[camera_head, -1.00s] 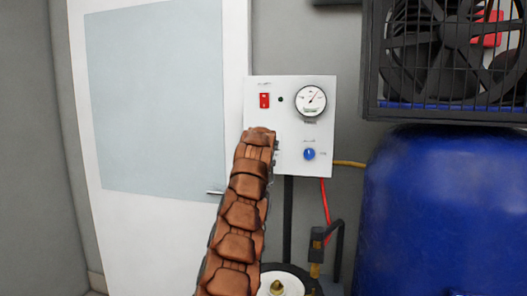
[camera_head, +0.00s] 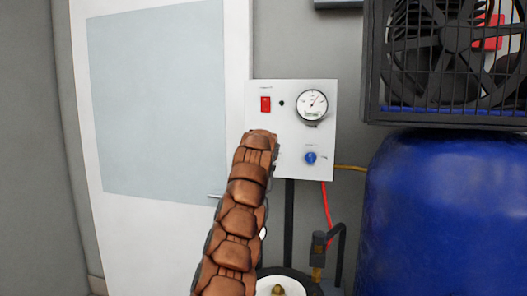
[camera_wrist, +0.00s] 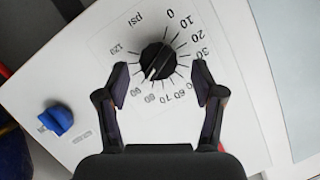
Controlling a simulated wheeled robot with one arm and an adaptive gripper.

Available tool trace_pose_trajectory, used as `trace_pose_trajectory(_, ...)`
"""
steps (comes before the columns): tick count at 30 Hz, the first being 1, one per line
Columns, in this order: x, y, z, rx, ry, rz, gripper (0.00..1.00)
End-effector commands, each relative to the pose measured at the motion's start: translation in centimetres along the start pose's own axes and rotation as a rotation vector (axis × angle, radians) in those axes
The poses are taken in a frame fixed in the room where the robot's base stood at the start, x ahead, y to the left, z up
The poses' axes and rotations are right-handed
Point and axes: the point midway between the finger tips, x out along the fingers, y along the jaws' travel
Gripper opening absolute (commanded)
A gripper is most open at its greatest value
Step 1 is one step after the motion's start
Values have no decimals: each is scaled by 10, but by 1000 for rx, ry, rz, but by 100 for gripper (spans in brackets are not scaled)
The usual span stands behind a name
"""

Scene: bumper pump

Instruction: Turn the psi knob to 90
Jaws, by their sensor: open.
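The black psi knob (camera_wrist: 158,61) shows in the wrist view on the white panel, ringed by a printed scale from 0 to 120. A white line on the knob points down-left in the picture, toward the scale between 80 and 90. My gripper (camera_wrist: 161,80) is open, with one finger on each side of the knob and a gap to it on both sides. Whether the fingertips reach the knob's depth I cannot tell. In the head view my arm hides the knob and my gripper in front of the white panel (camera_head: 300,135).
A blue knob (camera_wrist: 56,120) is on the panel at left in the wrist view. The head view shows the panel's red switch (camera_head: 265,104) and round gauge (camera_head: 311,105). A blue tank (camera_head: 440,215) and a caged fan (camera_head: 445,60) stand right; a white door (camera_head: 160,215) is left.

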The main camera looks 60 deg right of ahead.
Motion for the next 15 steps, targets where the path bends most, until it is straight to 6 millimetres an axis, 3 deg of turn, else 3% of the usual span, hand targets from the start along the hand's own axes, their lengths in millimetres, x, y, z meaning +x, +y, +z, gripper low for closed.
trace_pose_trajectory(15, -42, -1, 1, 0, 1, -1, 68)
